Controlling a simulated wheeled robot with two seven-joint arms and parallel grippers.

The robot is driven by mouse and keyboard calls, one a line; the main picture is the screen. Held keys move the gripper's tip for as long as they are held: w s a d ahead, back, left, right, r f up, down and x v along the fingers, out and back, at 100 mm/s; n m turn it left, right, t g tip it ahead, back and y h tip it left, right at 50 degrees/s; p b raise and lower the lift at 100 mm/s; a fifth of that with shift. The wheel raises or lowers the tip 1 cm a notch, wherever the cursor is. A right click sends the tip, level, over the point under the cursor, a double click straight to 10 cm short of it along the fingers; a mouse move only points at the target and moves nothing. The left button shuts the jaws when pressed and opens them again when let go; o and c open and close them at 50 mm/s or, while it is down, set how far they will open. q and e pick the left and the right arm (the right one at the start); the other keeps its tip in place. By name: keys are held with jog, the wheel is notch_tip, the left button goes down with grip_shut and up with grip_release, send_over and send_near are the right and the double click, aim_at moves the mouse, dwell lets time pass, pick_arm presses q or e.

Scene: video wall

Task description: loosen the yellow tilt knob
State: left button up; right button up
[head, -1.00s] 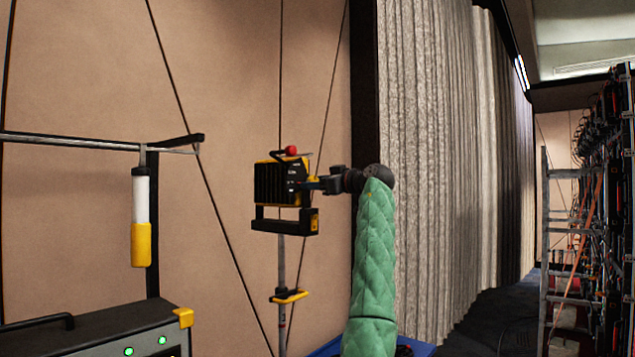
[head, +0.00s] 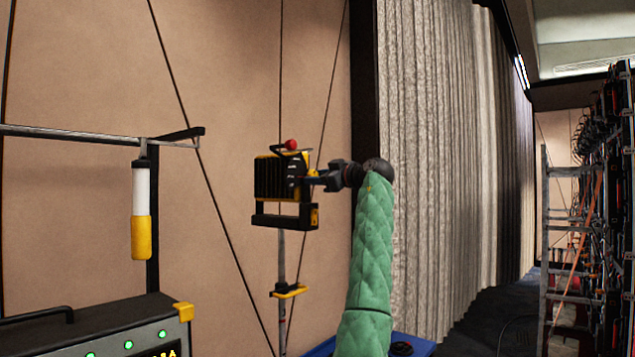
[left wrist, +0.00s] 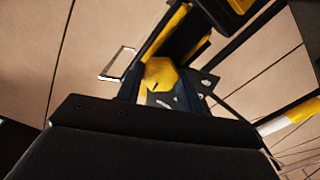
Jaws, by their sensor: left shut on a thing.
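The yellow tilt knob (left wrist: 161,75) sits between the two fingers of my left gripper (left wrist: 165,92) in the left wrist view, and the gripper is shut on it. In the head view the left gripper (head: 318,180) reaches the right side of the black and yellow lamp head (head: 275,178), and the knob is mostly hidden there. The lamp sits in a black U-shaped bracket (head: 275,221) on a thin upright pole (head: 282,258). A red ball-shaped knob (head: 291,144) is on top of the lamp. My right gripper is not in view.
A yellow collar (head: 289,291) is on the pole below the lamp. A white and yellow tube light (head: 141,210) hangs at left from a rail. A grey case with green lights (head: 100,335) stands at lower left. A ladder (head: 560,230) stands at far right.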

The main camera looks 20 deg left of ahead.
pick_arm(q)
jog(key=n+b, duration=0.2)
jog(key=n, duration=0.5)
jog(key=n+b, duration=0.1)
jog(key=n, duration=0.6)
jog(key=n+b, duration=0.2)
jog(key=n, duration=0.5)
jog(key=shift+f+n+b, duration=0.3)
jog(key=shift+n+b, duration=0.05)
jog(key=shift+n, duration=0.05)
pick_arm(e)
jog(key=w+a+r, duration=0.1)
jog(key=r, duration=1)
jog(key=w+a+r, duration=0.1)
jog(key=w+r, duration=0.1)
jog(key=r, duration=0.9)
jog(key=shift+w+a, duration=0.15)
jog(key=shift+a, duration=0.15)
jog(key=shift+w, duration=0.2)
pick_arm(q)
jog(key=o, duration=1)
jog(key=shift+r, duration=0.1)
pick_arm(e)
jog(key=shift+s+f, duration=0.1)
